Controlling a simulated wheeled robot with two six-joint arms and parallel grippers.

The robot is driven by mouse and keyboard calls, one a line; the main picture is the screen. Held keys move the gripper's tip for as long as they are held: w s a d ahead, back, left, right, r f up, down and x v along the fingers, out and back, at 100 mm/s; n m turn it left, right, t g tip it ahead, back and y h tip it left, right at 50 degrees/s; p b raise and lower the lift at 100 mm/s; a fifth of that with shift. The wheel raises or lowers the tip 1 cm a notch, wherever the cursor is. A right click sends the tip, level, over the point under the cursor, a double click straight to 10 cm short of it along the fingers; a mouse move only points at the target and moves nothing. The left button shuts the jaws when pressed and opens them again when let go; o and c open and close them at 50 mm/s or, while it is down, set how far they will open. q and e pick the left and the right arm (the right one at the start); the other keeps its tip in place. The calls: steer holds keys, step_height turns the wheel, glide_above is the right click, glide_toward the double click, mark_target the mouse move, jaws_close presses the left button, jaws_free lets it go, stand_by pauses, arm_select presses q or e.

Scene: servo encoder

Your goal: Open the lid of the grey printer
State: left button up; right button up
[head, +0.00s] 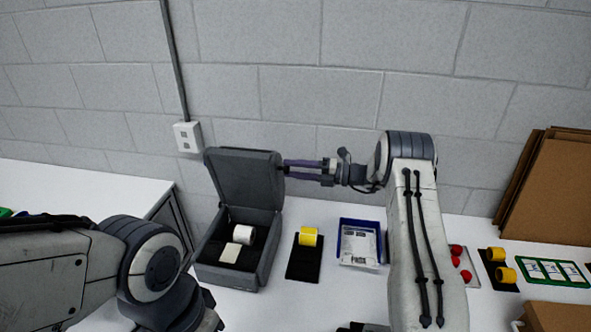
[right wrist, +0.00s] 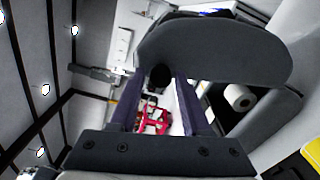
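The grey printer (head: 265,268) stands on the white table with its lid (head: 243,180) raised, tilted back near upright. A white roll (head: 243,234) and a pale block lie inside it; the roll also shows in the right wrist view (right wrist: 238,97). My right gripper (head: 286,168) is at the lid's right edge, its fingers pointing left. In the right wrist view its fingers are apart, with the dark lid (right wrist: 215,50) across their tips; whether they touch it I cannot tell. My left gripper (head: 208,312) is low in front of the printer, mostly hidden by its own arm.
A yellow roll on a black holder (head: 304,260) and a blue tray (head: 345,255) with a packet stand right of the printer. Red items, yellow rolls and a green-framed board (head: 553,271) lie farther right. Cardboard sheets (head: 550,185) lean on the wall behind.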

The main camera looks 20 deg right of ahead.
steer(key=shift+o, duration=0.3)
steer(key=shift+w+a, duration=0.1)
steer(key=shift+a, duration=0.05)
steer(key=b+v, duration=0.4)
steer(key=v, duration=0.7)
